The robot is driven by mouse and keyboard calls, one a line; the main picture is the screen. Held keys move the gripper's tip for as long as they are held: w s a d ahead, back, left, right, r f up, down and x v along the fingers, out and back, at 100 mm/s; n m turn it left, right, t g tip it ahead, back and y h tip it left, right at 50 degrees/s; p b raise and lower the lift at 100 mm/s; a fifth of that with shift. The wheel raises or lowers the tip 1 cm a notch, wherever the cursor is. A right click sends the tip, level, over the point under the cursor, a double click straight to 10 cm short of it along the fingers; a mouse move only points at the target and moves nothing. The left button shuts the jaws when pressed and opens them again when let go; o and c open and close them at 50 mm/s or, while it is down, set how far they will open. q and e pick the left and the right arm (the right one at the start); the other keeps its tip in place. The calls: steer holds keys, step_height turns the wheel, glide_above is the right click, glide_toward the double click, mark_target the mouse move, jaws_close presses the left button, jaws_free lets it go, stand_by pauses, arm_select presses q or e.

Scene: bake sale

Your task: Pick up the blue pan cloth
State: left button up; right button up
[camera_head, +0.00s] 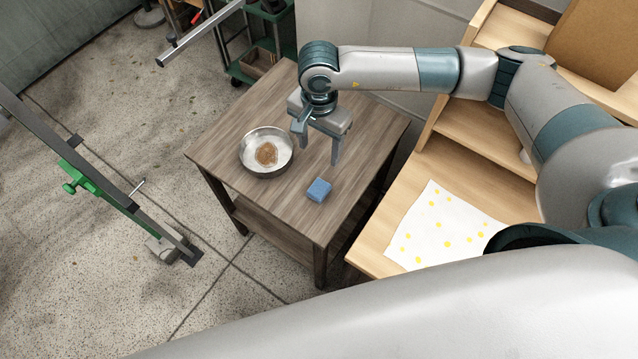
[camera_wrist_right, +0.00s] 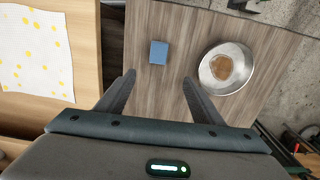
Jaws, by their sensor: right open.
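The blue pan cloth (camera_head: 319,190) is a small folded blue block lying on the wooden side table (camera_head: 230,152), near its front corner. In the right wrist view the cloth (camera_wrist_right: 158,52) lies ahead of the fingertips, roughly midway between them and apart from them. My right gripper (camera_head: 318,145) is open and empty above the table, behind the cloth in the head view. Its two fingers also show in the right wrist view (camera_wrist_right: 159,80), spread apart. My left gripper is not in view.
A round metal pan (camera_head: 248,164) with a brown patch inside stands on the table, left of the right gripper. A white cloth with yellow dots (camera_head: 441,226) lies on a lighter wooden surface (camera_head: 378,235) at right. The table's front corner is close to the blue cloth.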

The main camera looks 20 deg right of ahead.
steer(key=b, duration=0.4)
glide_above(319, 188)
steer(key=f, duration=1.1)
steer(key=shift+w+d+f, duration=0.15)
steer(key=shift+w+f, duration=0.15)
steer(key=shift+w, duration=0.1)
steer(key=shift+f, duration=0.3)
steer(key=shift+s+f, duration=0.2)
steer(key=shift+f, duration=0.4)
step_height(319, 188, down, 4)
steer(key=shift+s+b, duration=0.15)
steer(key=shift+b, duration=0.4)
